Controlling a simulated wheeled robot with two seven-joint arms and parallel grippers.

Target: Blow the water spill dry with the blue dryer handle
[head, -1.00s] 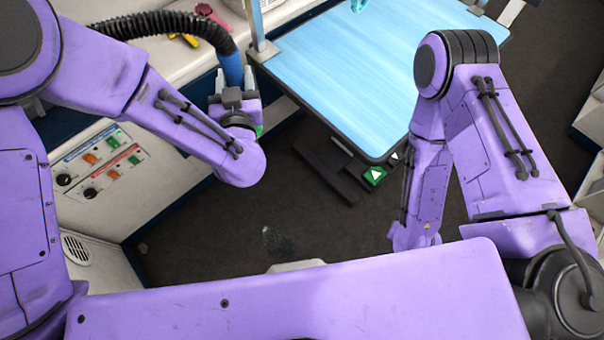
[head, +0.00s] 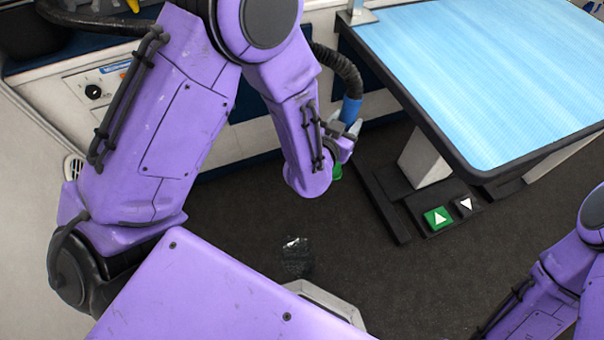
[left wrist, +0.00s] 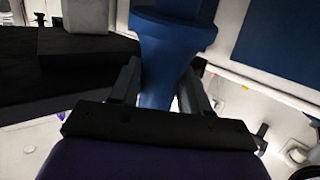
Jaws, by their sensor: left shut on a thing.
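The blue dryer handle (head: 351,110) is held by my left gripper (head: 345,132), low over the floor beside the grooming table. In the left wrist view the blue handle (left wrist: 167,55) stands between the two fingers, which are shut on it. A black ribbed hose runs from its upper end to the left. The water spill (head: 297,257) is a small shiny patch on the dark floor, below and left of the handle and apart from it. My right arm shows only at the lower right edge, and its gripper is out of view.
The blue-topped grooming table (head: 450,75) stands at the right. Its green up-arrow pedal (head: 437,218) and black down-arrow pedal (head: 465,205) are at its base. A white cabinet with a control panel (head: 95,90) lies at the left. The floor around the spill looks clear.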

